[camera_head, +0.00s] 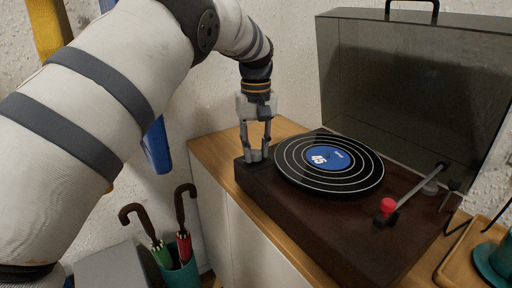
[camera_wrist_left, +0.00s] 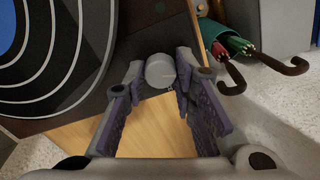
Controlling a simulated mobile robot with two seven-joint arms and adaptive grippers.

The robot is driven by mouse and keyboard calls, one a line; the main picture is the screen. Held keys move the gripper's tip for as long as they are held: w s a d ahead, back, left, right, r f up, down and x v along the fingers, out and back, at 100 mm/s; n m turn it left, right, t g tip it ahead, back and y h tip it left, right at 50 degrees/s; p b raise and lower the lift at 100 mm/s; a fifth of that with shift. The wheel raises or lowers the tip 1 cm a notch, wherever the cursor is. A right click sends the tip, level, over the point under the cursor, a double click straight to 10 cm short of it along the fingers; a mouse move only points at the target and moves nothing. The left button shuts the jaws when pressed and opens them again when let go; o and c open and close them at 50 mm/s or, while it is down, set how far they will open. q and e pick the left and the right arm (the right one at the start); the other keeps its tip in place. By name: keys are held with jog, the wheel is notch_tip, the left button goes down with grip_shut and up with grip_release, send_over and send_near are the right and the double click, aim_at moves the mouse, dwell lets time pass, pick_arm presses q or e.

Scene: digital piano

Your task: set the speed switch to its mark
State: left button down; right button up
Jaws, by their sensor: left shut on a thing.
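The record player (camera_head: 310,230) has a dark wooden body and stands on a cabinet. In the left wrist view the knob sits between the two finger pads of the gripper (camera_wrist_left: 162,80). In the head view the fingers mostly hide the knob. I cannot make out the mark or where the switch points. My right gripper is in neither view.
A black record (camera_head: 355,180) with a blue "45" label lies right of my gripper. The tonearm (camera_head: 420,188) with a red end is at the right. A smoky lid (camera_head: 400,90) stands open behind. Umbrellas (camera_head: 183,240) stand in a bin below left. The wooden top (camera_head: 210,150) is bare at left.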

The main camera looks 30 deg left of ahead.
aim_at(255, 152)
pick_arm(q)
jog(key=c, duration=1.3)
grip_release()
notch_tip(255, 152, up, 12)
